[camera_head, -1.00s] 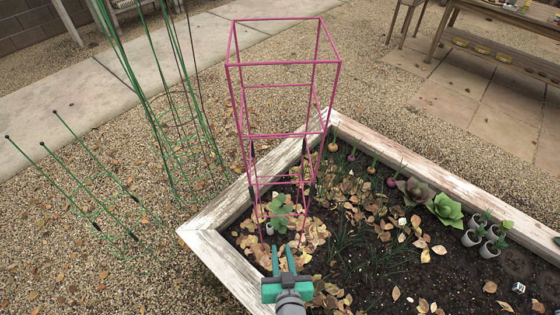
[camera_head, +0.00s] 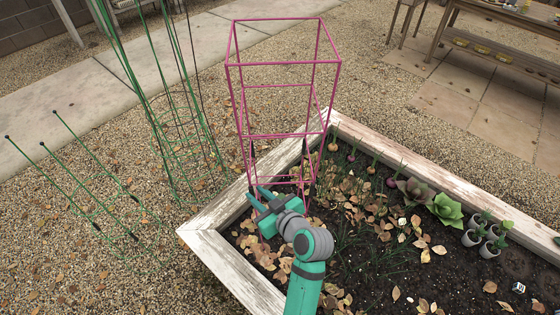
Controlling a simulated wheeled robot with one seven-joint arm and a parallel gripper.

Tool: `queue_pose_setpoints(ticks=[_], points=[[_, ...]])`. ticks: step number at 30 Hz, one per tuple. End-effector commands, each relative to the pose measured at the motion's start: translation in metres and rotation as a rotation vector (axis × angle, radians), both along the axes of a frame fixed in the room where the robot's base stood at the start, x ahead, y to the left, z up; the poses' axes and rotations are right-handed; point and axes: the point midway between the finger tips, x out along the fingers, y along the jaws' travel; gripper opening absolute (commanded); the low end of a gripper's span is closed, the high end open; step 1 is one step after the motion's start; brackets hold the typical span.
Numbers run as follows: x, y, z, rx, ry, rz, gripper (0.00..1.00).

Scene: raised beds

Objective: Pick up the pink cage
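Green wire cages (camera_head: 180,125) stand on the gravel to the left, with thin green stakes (camera_head: 82,165) beside them. Small plants and a leafy green plant (camera_head: 445,209) grow in the bed. Small pots (camera_head: 489,249) stand at the right. A wooden table (camera_head: 480,50) is at the back right.

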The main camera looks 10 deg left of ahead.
Motion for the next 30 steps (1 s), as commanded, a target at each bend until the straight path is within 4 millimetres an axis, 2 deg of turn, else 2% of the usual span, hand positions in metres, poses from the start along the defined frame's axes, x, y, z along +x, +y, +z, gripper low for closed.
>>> queue_pose_setpoints(ticks=[3,11,20,30], points=[[0.011,0.011,-0.007,0.000,0.000,0.001,0.22],[0.023,0.023,-0.013,0.000,0.000,0.000,0.22],[0.049,0.049,-0.029,0.000,0.001,0.000,0.22],[0.053,0.053,-0.032,0.000,0.000,-0.002,0.22]])
